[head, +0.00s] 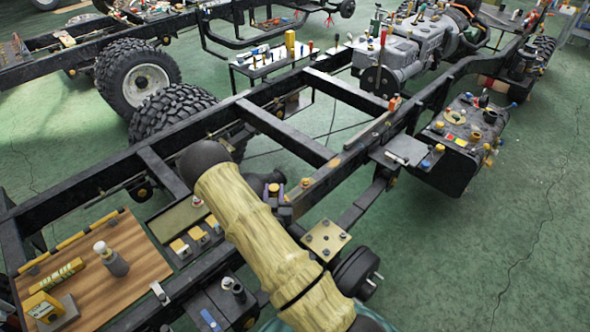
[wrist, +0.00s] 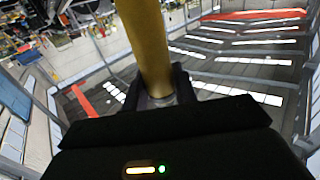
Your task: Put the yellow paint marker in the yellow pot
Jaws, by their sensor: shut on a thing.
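In the wrist view a plain yellow cylinder, taken as the yellow paint marker (wrist: 146,40), stands between the dark fingers of my gripper (wrist: 157,90). The gripper is shut on its lower end, and its upper end runs out of the top of the picture. In the head view my forearm crosses the lower middle, and the gripper and marker cannot be made out clearly beside it. I cannot single out the yellow pot. An upright yellow block-like thing (head: 290,40) stands on the rear tray, and its opening, if any, is too small to see.
A black chassis frame (head: 285,130) fills the middle, with tyres (head: 135,78) at the left. A wooden board (head: 135,262) at lower left holds a bottle (head: 110,260) and yellow items. A cluttered black box (head: 460,140) is at right. Green floor (head: 540,230) at right is clear.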

